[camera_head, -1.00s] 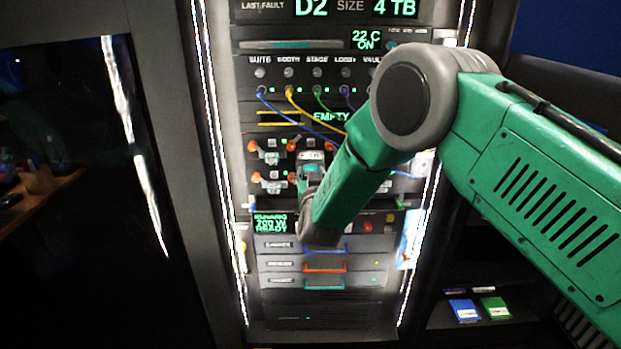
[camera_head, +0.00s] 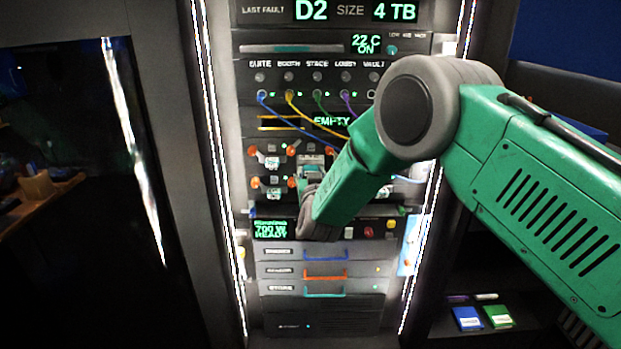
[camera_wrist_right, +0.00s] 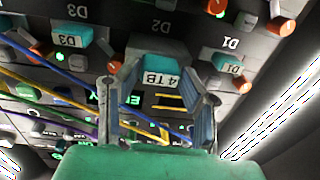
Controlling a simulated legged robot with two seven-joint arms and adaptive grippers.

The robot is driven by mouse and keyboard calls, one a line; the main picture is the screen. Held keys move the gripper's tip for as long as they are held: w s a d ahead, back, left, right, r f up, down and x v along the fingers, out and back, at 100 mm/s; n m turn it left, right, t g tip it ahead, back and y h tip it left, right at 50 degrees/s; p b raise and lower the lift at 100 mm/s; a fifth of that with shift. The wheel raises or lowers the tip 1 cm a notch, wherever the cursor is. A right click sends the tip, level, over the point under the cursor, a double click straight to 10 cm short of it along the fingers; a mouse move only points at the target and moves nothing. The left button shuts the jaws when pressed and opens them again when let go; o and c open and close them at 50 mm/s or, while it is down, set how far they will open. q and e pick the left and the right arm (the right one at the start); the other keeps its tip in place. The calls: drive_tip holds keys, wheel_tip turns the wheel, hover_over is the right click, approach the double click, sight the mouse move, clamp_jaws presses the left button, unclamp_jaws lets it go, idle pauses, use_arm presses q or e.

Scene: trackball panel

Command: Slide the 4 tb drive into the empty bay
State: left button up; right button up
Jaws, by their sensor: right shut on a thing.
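The 4 TB drive (camera_wrist_right: 160,72), a grey block with a white "4 TB" label and a teal part, sits between the fingers of my right gripper (camera_wrist_right: 160,105) in the right wrist view, which shows the rack upside down. The right gripper is shut on it. The drive is in front of the slot marked D2 (camera_wrist_right: 166,22); I cannot tell how far in it is. In the head view my right gripper (camera_head: 312,172) is at the drive row, and my own forearm hides part of that row. My left gripper is not in view.
Other teal-fronted drives sit at D3 (camera_wrist_right: 72,38) and D1 (camera_wrist_right: 226,62), close on either side, with orange knobs near them. Patch cables (camera_head: 310,108) hang just above the drive row. Drawers with coloured handles (camera_head: 325,272) are below.

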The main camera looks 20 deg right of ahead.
sight(311, 166)
drive_tip(key=shift+b+x, duration=1.65)
drive_tip(key=shift+x, duration=0.9)
drive_tip(key=o, duration=1.2)
drive_tip(key=shift+d, duration=0.15)
drive_tip(key=shift+s, duration=0.15)
drive_tip(key=v, duration=1.1)
drive_tip(key=shift+s, duration=0.35)
